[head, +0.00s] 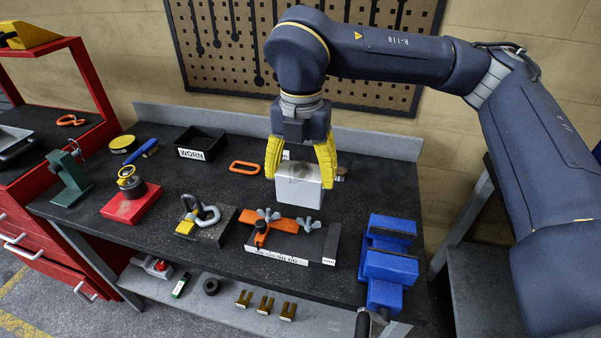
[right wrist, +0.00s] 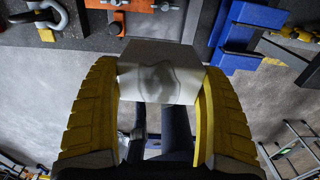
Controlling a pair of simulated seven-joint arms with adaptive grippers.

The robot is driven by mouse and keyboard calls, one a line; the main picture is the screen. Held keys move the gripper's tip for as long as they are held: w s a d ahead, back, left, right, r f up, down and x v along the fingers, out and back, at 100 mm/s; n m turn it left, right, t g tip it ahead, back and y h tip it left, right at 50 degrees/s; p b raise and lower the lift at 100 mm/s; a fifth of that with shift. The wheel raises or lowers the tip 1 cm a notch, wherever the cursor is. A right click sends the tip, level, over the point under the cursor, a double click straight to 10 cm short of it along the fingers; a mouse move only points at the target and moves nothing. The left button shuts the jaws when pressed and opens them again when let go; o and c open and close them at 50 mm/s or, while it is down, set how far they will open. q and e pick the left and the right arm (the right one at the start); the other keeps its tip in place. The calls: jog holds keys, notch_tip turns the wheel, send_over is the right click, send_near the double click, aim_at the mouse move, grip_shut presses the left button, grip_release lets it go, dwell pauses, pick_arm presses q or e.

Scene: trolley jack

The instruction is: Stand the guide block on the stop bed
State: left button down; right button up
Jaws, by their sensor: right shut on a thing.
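The guide block is a pale grey-white block (head: 299,186). It also shows in the right wrist view (right wrist: 160,72) between two yellow fingers. My right gripper (head: 301,172) is shut on it and holds it over the bench, behind the stop bed. The stop bed looks to be the dark plate with a scale strip (head: 278,247) at the front of the bench. An orange bar (head: 283,222) with two wing nuts lies across it. The block's underside is hidden, and I cannot tell its exact height above the bench. My left gripper is not in view.
A blue vise (head: 388,262) stands at the bench's right front. A clamp with a shackle (head: 202,218) sits left of the stop bed. A black WORN bin (head: 201,143), an orange ring (head: 244,167) and a red-based tool (head: 131,203) stand behind and left.

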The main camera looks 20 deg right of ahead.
notch_tip(320, 180, down, 8)
jog(key=shift+w+f, duration=0.2)
jog(key=shift+f, duration=0.1)
dwell(0.5)
jog(key=shift+f, duration=4.3)
jog(key=shift+f, duration=0.6)
jog(key=o, duration=1.5)
jog(key=shift+o, duration=0.2)
